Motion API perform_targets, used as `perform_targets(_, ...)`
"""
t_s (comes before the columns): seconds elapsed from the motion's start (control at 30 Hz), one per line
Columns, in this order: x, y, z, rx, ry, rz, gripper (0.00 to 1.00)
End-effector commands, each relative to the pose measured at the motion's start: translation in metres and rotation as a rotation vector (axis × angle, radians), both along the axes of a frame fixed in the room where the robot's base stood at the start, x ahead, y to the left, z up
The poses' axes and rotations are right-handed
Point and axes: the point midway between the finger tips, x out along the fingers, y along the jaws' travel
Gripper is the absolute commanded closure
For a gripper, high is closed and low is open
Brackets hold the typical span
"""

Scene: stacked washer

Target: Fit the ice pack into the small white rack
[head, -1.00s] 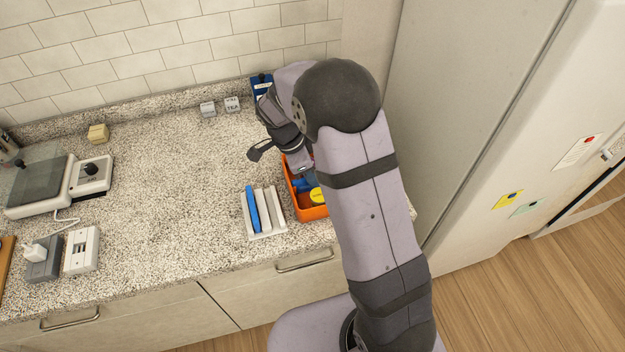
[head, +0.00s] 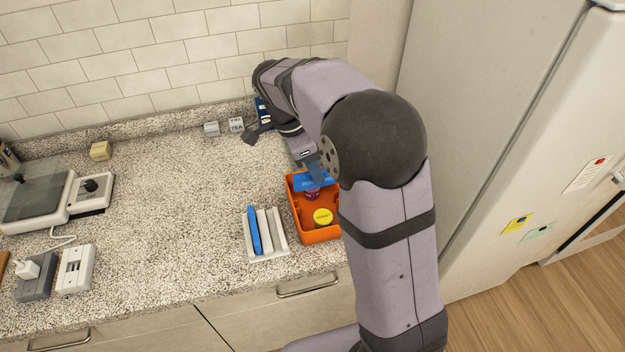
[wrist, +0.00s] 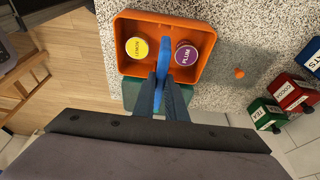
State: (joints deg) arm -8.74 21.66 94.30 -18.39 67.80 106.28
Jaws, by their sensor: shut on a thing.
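My gripper (wrist: 165,98) is shut on a blue ice pack (wrist: 163,58), which sticks out past the fingertips over the orange bin (wrist: 125,45). In the head view the held ice pack (head: 318,180) shows at the back of the bin (head: 318,237), partly hidden by my arm. The small white rack (head: 279,235) stands on the counter just left of the bin. Another blue ice pack (head: 254,231) sits in its left slot, and the slots to the right look empty.
The bin holds a yellow-lidded tub (wrist: 137,47) and a purple-lidded tub (wrist: 186,55). Small boxes (head: 212,129) stand by the back wall. A scale-like appliance (head: 90,190) is at the left.

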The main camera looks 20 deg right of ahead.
Motion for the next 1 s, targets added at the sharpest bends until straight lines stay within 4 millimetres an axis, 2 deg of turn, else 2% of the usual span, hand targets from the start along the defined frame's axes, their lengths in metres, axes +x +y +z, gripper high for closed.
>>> perform_targets(0.17,0.001,0.01,0.008,0.001,-0.002,0.023,1.0)
perform_targets(0.37,0.003,0.029,0.034,0.001,-0.004,0.065,1.0)
perform_targets(0.47,-0.007,0.042,0.05,0.001,-0.002,0.1,1.0)
perform_targets(0.6,-0.033,0.059,0.056,0.001,0.0,0.146,1.0)
perform_targets(0.77,-0.058,0.079,0.042,0.0,0.002,0.332,1.0)
perform_targets(0.9,-0.068,0.09,0.018,0.0,0.003,0.643,1.0)
perform_targets(1.0,-0.069,0.097,0.006,0.001,0.0,0.851,1.0)
